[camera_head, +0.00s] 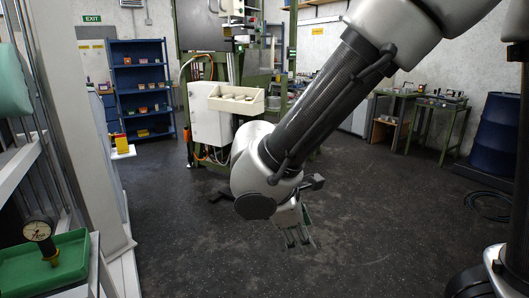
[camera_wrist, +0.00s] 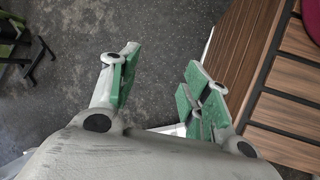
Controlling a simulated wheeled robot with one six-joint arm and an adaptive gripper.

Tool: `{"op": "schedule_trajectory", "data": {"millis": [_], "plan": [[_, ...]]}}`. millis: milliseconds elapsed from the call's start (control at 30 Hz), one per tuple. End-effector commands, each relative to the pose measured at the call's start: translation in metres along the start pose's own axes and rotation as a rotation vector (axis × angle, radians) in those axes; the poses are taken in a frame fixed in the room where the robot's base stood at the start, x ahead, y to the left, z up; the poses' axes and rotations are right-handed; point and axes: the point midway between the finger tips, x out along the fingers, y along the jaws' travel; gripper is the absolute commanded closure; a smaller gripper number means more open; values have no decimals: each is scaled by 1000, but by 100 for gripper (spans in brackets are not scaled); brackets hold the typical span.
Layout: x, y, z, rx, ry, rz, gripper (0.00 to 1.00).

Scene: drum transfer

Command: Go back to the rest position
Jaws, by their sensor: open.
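My gripper (camera_head: 296,226) hangs from the end of my arm, over the open dark floor in the head view. In the wrist view my gripper (camera_wrist: 160,88) has its two green-padded fingers spread apart. Only floor shows between them, so it is empty. The right finger appears close to a slatted brown wooden surface (camera_wrist: 250,62) in the wrist view. I cannot tell whether they touch.
A blue drum (camera_head: 495,135) stands at the right, with a workbench (camera_head: 436,104) near it. A blue shelf (camera_head: 140,88) and a machine with a cream tray (camera_head: 237,101) stand behind. At left, a green tray (camera_head: 70,262) holds a dial gauge (camera_head: 38,231). The middle floor is clear.

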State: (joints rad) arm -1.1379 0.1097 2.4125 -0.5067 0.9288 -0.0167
Motion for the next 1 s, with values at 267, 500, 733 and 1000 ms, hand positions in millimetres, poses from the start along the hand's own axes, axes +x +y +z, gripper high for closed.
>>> {"op": "schedule_trajectory", "data": {"millis": [267,500,733,1000], "plan": [[-4,-3,136,655,135,-289,52],[-15,-19,216,1114,290,-372,52],[-27,-26,288,1434,376,-270,52],[-28,-33,320,1577,370,-222,52]]}}
